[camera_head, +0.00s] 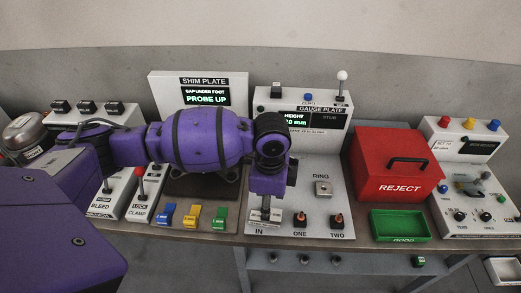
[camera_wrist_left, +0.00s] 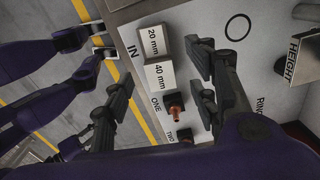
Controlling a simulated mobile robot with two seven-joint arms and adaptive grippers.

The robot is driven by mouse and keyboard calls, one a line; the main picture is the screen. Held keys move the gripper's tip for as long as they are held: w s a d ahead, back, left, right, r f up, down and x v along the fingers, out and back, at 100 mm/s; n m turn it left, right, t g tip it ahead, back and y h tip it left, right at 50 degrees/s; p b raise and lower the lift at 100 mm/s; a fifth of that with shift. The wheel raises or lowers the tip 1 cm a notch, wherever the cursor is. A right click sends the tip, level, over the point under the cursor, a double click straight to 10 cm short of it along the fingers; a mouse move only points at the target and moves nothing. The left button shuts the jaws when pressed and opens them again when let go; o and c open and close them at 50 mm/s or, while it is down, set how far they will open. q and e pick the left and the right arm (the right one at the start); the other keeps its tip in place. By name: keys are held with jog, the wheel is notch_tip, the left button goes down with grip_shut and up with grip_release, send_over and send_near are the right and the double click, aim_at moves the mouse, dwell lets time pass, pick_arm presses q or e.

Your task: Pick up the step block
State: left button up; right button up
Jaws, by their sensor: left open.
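The step block (camera_wrist_left: 157,62) is a pale two-level block marked 20 mm and 40 mm. It stands on the white gauge plate (camera_head: 318,170) beside the IN label, seen in the left wrist view. My left gripper (camera_wrist_left: 160,85) is open, with its dark fingers apart on either side of the block in that view. Whether either finger touches the block I cannot tell. In the head view my left wrist points down over the IN spot and mostly hides the block.
Blue, yellow and green blocks (camera_head: 192,215) sit left. A red REJECT box (camera_head: 393,165) and a green GOOD tray (camera_head: 400,226) lie right.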

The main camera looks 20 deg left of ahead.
pick_arm(q)
notch_tip(320, 180, down, 6)
jog(key=shift+s+d+r, duration=0.1)
jog(key=shift+d+r, duration=0.05)
jog(key=shift+r, duration=0.1)
grip_shut()
dwell(0.3)
jog(key=shift+r, duration=0.15)
